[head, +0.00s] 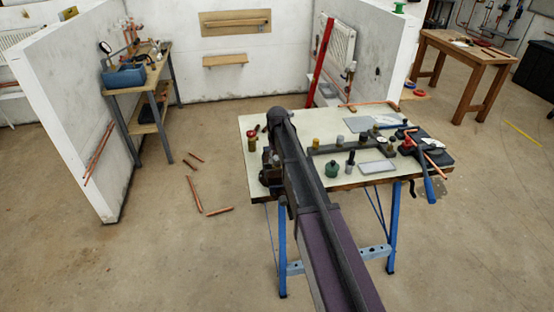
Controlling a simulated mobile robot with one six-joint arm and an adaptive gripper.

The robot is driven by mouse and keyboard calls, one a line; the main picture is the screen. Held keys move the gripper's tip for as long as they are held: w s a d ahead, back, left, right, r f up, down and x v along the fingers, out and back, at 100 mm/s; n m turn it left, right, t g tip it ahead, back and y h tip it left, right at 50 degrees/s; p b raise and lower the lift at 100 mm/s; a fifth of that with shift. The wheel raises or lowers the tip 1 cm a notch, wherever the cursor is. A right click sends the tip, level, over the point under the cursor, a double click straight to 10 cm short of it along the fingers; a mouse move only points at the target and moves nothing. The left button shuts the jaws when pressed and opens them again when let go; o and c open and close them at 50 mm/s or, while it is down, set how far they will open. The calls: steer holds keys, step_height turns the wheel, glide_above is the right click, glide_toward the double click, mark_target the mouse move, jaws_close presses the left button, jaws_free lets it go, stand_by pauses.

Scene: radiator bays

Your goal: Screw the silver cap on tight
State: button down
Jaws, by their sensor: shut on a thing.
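My arm reaches from the bottom of the head view to the left part of the workbench. I cannot make out my gripper's fingers or what is between them, as the arm and dark parts beside it cover that spot. I cannot pick out the silver cap. A green jar (331,169) and a dark slim bottle (350,162) stand upright on the bench to the right of my arm. A small gold-brown jar (253,142) with a red top stands at the bench's left side.
The pale workbench top (300,123) stands on blue legs. Copper pipes (194,193) lie on the floor to the left. A wooden table (463,45) stands back right.

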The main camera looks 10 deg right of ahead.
steer(key=shift+m, duration=2)
steer(key=shift+c, duration=1.9)
jaws_free()
